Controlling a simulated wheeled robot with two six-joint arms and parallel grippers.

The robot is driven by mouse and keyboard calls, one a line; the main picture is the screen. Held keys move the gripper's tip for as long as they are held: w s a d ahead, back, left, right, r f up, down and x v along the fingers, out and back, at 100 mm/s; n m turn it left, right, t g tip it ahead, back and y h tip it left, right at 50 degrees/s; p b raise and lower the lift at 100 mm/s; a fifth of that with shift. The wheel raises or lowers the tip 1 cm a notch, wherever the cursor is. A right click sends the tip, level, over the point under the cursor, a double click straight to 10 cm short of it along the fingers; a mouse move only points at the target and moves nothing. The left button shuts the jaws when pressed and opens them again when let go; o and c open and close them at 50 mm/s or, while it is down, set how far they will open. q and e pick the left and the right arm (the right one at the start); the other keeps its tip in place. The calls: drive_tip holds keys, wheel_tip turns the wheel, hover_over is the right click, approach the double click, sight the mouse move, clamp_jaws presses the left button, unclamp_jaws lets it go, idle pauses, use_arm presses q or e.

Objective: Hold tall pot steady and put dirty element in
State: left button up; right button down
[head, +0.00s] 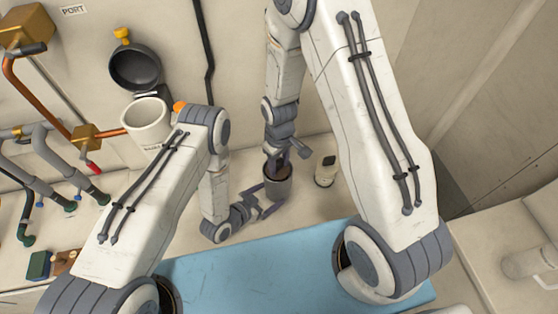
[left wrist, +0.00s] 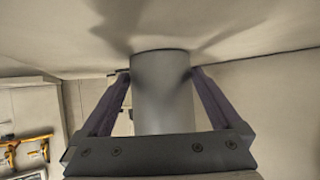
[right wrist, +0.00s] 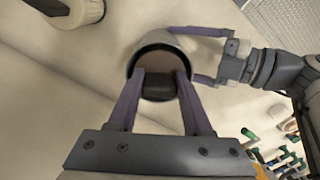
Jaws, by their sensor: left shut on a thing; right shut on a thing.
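The tall pot (head: 284,189) is a grey open cylinder standing upright on the pale surface. My left gripper (head: 272,192) is shut around its side, with a finger on each side of the grey wall (left wrist: 162,95) in the left wrist view. My right gripper (head: 277,168) points down over the pot's mouth. It is shut on the dirty element, a dark block (right wrist: 159,86) between its fingertips in the right wrist view. The element appears within the pot's rim (right wrist: 160,38); its lower part is hidden, so I cannot tell whether it touches the bottom.
A small cream canister (head: 325,171) stands just right of the pot. A white bucket (head: 147,122) and a black open housing (head: 135,68) are at the left, near pipes and valves. A blue mat (head: 250,272) lies in front. A green block (head: 38,265) sits at lower left.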

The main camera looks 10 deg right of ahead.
drive_tip(key=shift+f, duration=0.1)
drive_tip(key=shift+c, duration=1.2)
unclamp_jaws()
wheel_tip(320, 180, up, 12)
use_arm(q)
drive_tip(key=o, duration=0.8)
